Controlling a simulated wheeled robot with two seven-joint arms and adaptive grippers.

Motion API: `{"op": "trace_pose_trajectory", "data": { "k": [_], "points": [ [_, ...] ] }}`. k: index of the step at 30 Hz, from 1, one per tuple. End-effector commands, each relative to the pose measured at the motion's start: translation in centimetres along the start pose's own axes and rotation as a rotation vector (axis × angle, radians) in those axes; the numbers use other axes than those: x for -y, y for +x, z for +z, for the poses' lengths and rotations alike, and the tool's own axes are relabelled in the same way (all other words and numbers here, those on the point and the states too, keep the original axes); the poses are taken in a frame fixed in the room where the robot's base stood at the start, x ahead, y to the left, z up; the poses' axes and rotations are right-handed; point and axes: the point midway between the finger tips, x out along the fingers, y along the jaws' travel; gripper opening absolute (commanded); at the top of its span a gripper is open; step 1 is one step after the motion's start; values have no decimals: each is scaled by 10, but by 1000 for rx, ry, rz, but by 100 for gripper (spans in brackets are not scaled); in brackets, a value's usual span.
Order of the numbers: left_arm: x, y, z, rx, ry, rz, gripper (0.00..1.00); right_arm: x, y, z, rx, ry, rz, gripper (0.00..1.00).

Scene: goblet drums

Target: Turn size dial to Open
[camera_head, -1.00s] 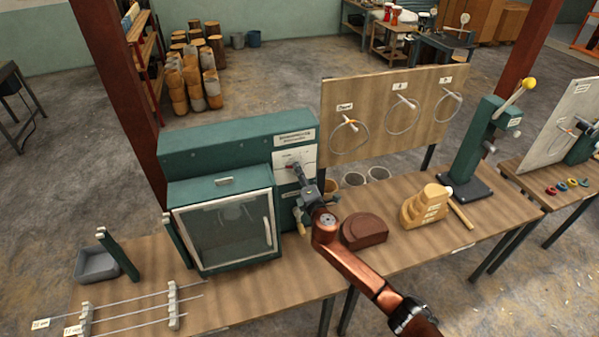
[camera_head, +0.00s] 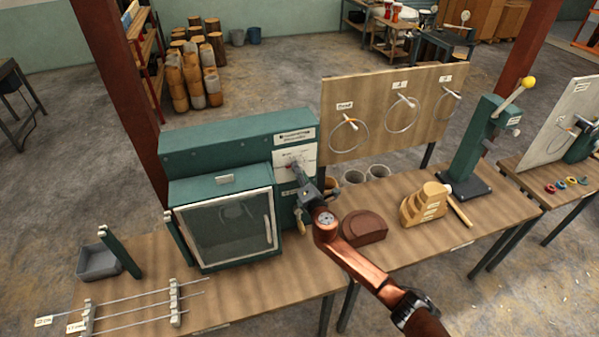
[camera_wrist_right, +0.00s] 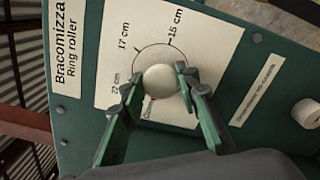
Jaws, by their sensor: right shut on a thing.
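The size dial (camera_wrist_right: 161,81) is a round pale knob on a white scale plate (camera_wrist_right: 135,30) in the right wrist view. The plate is marked 22 cm, 17 cm and 15 cm, with a partly hidden label below the knob. My right gripper (camera_wrist_right: 156,84) has one finger on each side of the knob and is shut on it. The dial's pointer is not clear. In the head view my right gripper (camera_head: 297,172) is at the white plate (camera_head: 295,156) on the green ring roller machine (camera_head: 235,140) and hides most of the dial. My left gripper is out of view.
Another pale knob (camera_wrist_right: 306,112) sits beside a second label on the machine's panel. A glass-fronted door (camera_head: 230,226) is left of my right arm. A brown block (camera_head: 365,228) and a stepped wooden block (camera_head: 424,204) stand on the bench to the right.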

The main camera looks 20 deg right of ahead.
Motion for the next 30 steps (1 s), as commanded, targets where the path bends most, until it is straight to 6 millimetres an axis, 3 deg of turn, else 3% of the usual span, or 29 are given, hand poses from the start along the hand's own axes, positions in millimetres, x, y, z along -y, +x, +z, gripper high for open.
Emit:
{"op": "trace_pose_trajectory", "data": {
  "k": [1,2,9,20,25,30],
  "points": [
    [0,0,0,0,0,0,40,3,0,-1,-1,-3,-4,5],
    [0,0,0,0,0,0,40,3,0,-1,-1,-2,-4,31],
    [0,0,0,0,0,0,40,2,0,-1,-1,-1,-2,47],
    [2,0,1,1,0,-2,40,1,-4,0,0,0,-1,48],
    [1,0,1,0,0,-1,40,2,-27,0,-1,1,-1,48],
    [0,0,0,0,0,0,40,2,-63,0,-2,2,-2,48]
  ]
}}
